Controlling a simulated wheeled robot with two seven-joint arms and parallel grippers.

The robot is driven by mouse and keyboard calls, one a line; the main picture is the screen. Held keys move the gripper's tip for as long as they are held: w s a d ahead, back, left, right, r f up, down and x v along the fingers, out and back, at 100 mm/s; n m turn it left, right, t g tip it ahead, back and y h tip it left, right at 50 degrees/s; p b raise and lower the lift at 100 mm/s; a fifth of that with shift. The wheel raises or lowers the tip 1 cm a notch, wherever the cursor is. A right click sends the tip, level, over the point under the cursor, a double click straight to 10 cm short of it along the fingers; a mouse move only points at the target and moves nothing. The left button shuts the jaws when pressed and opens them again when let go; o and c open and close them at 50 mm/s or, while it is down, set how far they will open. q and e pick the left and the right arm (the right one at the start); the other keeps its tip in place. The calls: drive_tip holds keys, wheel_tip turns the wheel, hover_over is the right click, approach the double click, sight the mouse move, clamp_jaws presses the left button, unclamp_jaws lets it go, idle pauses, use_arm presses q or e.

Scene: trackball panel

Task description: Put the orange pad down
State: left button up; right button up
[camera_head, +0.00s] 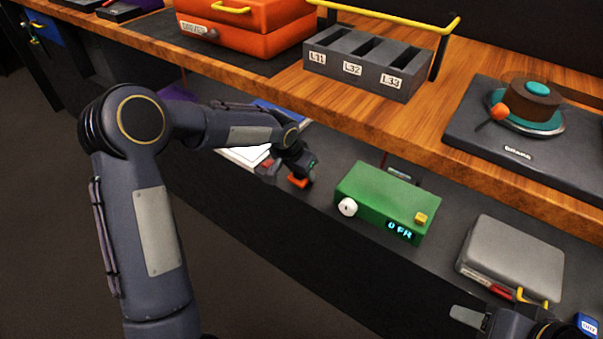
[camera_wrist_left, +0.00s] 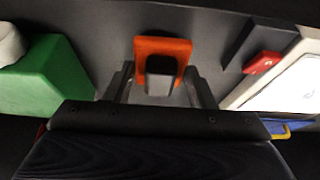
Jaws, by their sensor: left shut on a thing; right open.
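The orange pad (camera_head: 298,182) shows at the end of my left arm, over the dark lower shelf. My left gripper (camera_head: 295,172) is shut on it and hides part of it. In the left wrist view the orange pad (camera_wrist_left: 163,42) lies between and beyond the fingertips, with a dark block in its middle. I cannot tell whether the pad touches the shelf. My right gripper (camera_head: 485,318) is open at the bottom right, partly cut off by the frame edge.
A green box (camera_head: 385,198) with a white knob and lit display stands right of my left gripper. A grey case (camera_head: 512,258) is further right. A white item (camera_head: 245,156) lies to the left. The wooden upper shelf (camera_head: 350,105) overhangs behind.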

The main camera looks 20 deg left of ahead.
use_arm(q)
drive_tip(key=shift+b+x, duration=0.3)
drive_tip(key=shift+x, duration=0.5)
drive_tip(key=shift+f, duration=0.2)
drive_tip(key=o, duration=1.1)
drive_tip(key=shift+c, duration=0.2)
drive_tip(key=shift+r, duration=0.1)
